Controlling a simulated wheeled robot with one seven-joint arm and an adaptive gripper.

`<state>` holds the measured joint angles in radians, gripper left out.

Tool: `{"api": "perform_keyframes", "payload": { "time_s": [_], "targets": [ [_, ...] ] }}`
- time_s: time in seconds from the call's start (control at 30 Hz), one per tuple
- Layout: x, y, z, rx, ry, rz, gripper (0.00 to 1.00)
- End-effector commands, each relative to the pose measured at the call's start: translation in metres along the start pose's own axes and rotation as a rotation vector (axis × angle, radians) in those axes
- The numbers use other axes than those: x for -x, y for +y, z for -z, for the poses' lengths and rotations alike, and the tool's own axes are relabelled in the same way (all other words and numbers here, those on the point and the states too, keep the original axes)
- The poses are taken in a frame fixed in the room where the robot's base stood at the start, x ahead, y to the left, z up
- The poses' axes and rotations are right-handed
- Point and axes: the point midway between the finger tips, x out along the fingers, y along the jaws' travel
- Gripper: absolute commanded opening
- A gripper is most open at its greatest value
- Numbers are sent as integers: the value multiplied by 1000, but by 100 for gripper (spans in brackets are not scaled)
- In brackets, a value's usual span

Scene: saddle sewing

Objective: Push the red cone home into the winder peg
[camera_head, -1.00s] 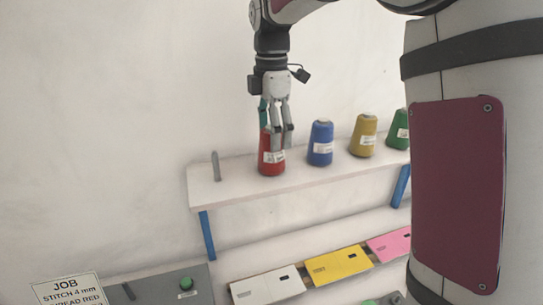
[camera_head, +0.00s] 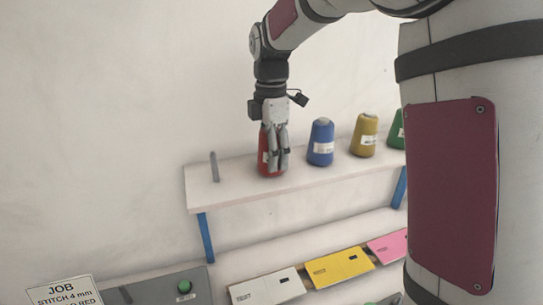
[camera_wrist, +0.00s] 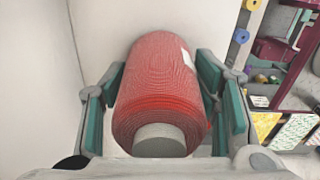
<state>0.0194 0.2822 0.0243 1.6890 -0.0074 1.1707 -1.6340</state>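The red cone (camera_head: 264,160) stands upright on the white shelf, left of the blue cone. In the wrist view the red cone (camera_wrist: 160,85) fills the space between the fingers, its pale core end towards the camera. My gripper (camera_head: 277,160) points down over the cone. Its teal pads (camera_wrist: 160,75) lie close against both sides, and the fingers look shut on it. A bare grey peg (camera_head: 214,167) stands upright at the shelf's left end. Another dark peg (camera_head: 126,294) shows on the grey panel below; I cannot tell which is the winder peg.
The white shelf (camera_head: 235,186) also bears blue (camera_head: 321,142), yellow (camera_head: 364,135) and green (camera_head: 398,132) cones to the right. Below are a green button (camera_head: 184,287), white, yellow and pink plates, and a job card (camera_head: 62,292). The shelf between peg and red cone is clear.

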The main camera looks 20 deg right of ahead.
Motion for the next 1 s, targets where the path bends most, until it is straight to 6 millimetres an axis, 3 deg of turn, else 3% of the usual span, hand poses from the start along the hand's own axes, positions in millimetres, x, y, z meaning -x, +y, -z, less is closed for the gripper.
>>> {"api": "perform_keyframes", "payload": {
  "time_s": [0.03, 0.1, 0.13, 1.0],
  "targets": [
    [0, 0, 0, 0, 0, 0, 36],
    [0, 0, 0, 0, 0, 0, 20],
    [0, 0, 0, 0, 0, 0, 18],
    [20, 0, 0, 0, 0, -2, 18]
  ]
}}
